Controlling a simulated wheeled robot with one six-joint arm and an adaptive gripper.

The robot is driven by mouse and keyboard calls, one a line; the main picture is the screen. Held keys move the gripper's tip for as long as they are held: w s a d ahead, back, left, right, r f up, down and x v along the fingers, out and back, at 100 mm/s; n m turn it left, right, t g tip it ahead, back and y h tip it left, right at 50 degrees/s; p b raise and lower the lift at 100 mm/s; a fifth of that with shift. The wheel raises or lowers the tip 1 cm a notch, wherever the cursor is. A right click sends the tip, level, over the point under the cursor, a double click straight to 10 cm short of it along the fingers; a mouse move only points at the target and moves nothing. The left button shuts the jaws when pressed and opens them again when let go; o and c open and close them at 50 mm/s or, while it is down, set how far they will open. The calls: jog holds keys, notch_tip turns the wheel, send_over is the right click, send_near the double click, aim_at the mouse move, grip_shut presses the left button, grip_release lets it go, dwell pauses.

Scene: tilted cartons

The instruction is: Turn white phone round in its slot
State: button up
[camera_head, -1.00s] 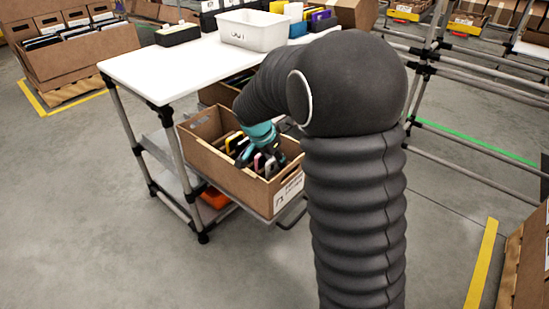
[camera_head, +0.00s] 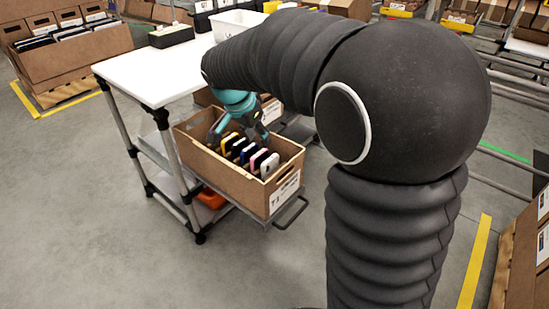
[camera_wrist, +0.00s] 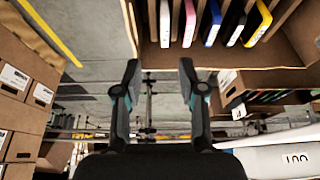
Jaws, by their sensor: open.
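The white phone (camera_head: 269,166) stands on edge in the cardboard carton (camera_head: 233,178), at the near right end of a row of phones. In the wrist view the white phone (camera_wrist: 165,23) is the leftmost of the row. My gripper (camera_head: 239,136) is open and empty, above the far side of the carton and behind the row. In the wrist view its two fingers (camera_wrist: 160,66) are spread, with nothing between them. Which way the white phone faces cannot be told.
Pink (camera_head: 258,159), blue, black and yellow (camera_head: 229,142) phones stand beside the white one. The carton sits tilted on a shelf beside a white-topped table (camera_head: 150,75). A white bin (camera_head: 238,22) is on the table. Grey floor is clear in front.

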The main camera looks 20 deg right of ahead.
jog(key=s+d+r+n+t+y, duration=0.1)
jog(key=s+n, duration=0.4)
jog(key=s, duration=0.8)
jog(key=s+d+r+n+t+y, duration=0.1)
jog(key=s+n, duration=0.4)
jog(key=s, duration=0.8)
jog(key=shift+s+d+n+t+y+p, duration=0.15)
jog(key=shift+d+n+t+y+p, duration=0.25)
jog(key=shift+d+y, duration=0.55)
jog(key=shift+d+r+p, duration=0.15)
jog(key=shift+r+p, duration=0.25)
jog(key=shift+r, duration=0.1)
jog(key=shift+c, duration=0.4)
jog(key=shift+r, duration=0.2)
jog(key=shift+c, duration=0.5)
jog(key=m+g+p, duration=0.4)
jog(key=m+g, duration=0.1)
jog(key=m, duration=0.4)
send_over(270, 158)
notch_tip(270, 158, down, 6)
jog(key=shift+r, duration=0.1)
jog(key=shift+s+m, duration=0.1)
jog(key=shift+m, duration=0.9)
notch_tip(270, 158, down, 10)
jog(key=b, duration=0.7)
jog(key=shift+r, duration=0.1)
